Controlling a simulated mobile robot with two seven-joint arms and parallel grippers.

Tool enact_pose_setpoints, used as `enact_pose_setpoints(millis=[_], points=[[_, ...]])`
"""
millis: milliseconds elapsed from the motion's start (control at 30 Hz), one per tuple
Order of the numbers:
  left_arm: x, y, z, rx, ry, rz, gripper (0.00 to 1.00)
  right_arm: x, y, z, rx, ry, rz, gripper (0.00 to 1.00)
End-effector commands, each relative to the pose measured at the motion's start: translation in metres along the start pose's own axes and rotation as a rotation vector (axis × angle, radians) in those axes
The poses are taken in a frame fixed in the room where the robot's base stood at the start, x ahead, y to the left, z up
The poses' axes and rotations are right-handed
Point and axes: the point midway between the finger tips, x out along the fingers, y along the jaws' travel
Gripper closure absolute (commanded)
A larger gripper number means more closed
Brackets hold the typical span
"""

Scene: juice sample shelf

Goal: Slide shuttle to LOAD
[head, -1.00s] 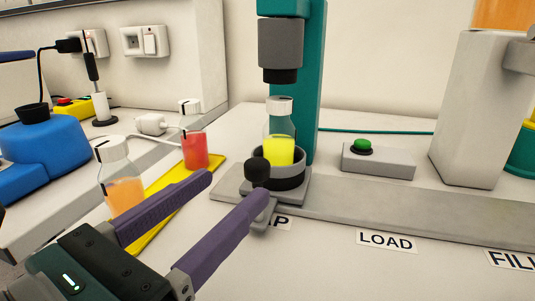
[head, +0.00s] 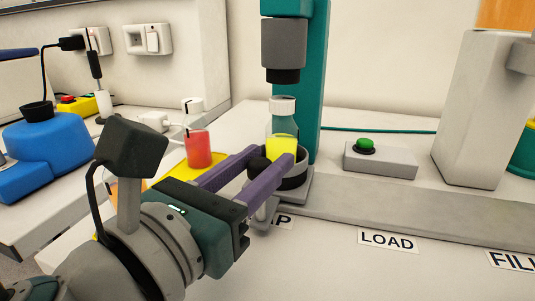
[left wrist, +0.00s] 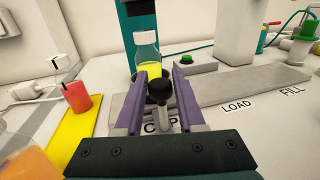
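The shuttle (head: 300,186) is a grey plate with a dark round holder, standing at the left end of a grey rail (head: 410,217) by the CAP label (head: 281,222), which is partly hidden. A capped bottle of yellow juice (head: 282,127) stands upright in the holder. The shuttle's black ball knob (left wrist: 160,91) sits between the purple fingers of my left gripper (left wrist: 163,76). The fingers are apart, with a visible gap on each side of the knob. The LOAD label (head: 388,240) lies right of the shuttle. My right gripper is not in view.
A teal column with a grey capping head (head: 283,45) rises above the bottle. A green button box (head: 379,160) stands behind the rail. The FILL label (head: 511,261) is farther right. The rail by LOAD is clear. A red juice bottle (head: 198,148) stands on the left.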

Motion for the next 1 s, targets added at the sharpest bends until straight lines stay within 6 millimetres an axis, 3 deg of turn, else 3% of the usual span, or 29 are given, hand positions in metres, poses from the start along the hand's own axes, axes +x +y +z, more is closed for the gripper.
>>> enact_pose_setpoints(millis=[33,333,1000], points=[[-0.0001,0.0001,-0.0001,0.0,0.0,0.0,0.69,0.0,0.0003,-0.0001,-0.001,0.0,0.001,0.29],[-0.0002,0.0001,-0.0001,0.0,0.0,0.0,1.0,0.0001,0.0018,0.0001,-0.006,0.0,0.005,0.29],[-0.0002,0.0,0.0,0.0,0.0,0.0,1.0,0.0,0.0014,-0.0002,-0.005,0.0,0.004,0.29]])
